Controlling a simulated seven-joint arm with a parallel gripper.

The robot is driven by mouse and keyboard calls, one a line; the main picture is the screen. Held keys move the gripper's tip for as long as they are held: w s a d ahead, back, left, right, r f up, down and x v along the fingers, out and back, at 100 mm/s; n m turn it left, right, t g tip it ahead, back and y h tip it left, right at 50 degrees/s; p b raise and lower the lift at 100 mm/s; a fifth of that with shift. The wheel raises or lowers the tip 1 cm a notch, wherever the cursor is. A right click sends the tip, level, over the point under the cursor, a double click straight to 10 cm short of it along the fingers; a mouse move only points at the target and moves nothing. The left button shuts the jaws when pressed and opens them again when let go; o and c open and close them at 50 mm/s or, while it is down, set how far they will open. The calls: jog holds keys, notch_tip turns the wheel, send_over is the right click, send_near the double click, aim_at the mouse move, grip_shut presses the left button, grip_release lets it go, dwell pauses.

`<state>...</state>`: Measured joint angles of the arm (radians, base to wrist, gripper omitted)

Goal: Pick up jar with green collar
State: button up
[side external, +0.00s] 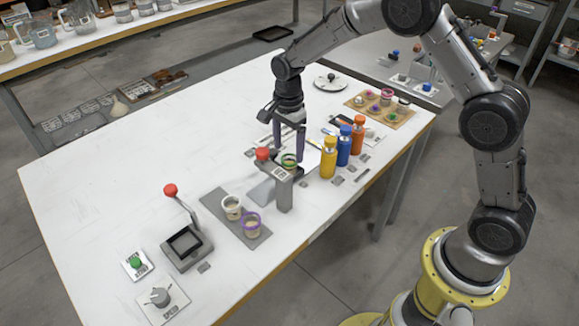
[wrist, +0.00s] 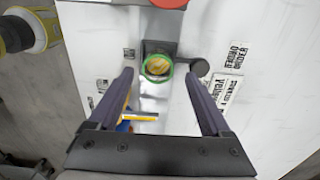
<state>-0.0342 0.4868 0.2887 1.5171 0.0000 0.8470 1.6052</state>
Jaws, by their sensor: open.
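The jar with the green collar (side external: 288,160) stands at the small dispensing stand, partly hidden behind the stand's grey post in the side view. In the wrist view the jar (wrist: 158,66) is seen from above, its green ring around a yellowish-brown inside, ahead of the fingertips. My gripper (side external: 288,139) is open and empty, pointing down above and just behind the jar. In the wrist view its two fingers (wrist: 158,76) are spread wide, one on each side of the jar's line, not touching it.
The stand (side external: 283,190) has a red knob (side external: 263,154) close to the jar. Yellow (side external: 328,158), blue (side external: 344,146) and orange (side external: 358,135) bottles stand to the right. Two jars stand on a grey mat (side external: 215,201) at front left. The table's left part (side external: 110,165) is clear.

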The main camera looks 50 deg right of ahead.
aim_at(289, 159)
jog(key=shift+s+f, duration=0.15)
jog(key=shift+f, duration=2.15)
grip_shut()
